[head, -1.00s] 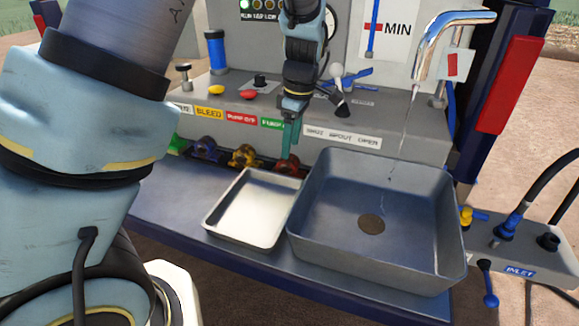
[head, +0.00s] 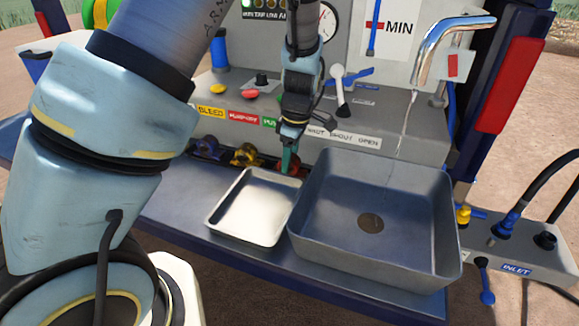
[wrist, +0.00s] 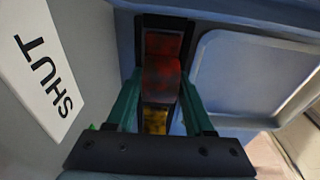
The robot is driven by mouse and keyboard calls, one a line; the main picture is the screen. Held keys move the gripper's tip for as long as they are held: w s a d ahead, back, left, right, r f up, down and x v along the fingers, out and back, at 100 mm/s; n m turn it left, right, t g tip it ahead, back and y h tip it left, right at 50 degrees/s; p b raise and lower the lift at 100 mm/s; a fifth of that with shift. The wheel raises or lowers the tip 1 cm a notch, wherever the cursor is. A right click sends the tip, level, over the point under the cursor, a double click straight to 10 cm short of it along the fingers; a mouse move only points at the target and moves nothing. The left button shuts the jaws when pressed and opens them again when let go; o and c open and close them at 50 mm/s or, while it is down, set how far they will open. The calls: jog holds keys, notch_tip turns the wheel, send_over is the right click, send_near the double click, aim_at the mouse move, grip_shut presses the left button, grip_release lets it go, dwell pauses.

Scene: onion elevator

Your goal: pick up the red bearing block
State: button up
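The red bearing block (wrist: 162,72) sits in a dark slot in the wrist view, with the yellow block (wrist: 155,120) beside it. My gripper (wrist: 160,85) is open, its two teal fingers apart on either side of the red block. I cannot tell whether either finger touches it. In the head view my gripper (head: 288,160) points down at the back of the bench, just behind the metal tray, and mostly hides the red block.
The shallow metal tray (head: 213,222) stands just in front of my gripper. A deep grey sink (head: 330,245) is to its right, under a running tap (head: 425,50). A labelled panel with levers (head: 340,95) rises close behind. Blue (head: 205,147) and yellow (head: 246,154) blocks are left.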

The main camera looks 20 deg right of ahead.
grip_shut()
jog(key=shift+r, duration=0.1)
dwell(0.5)
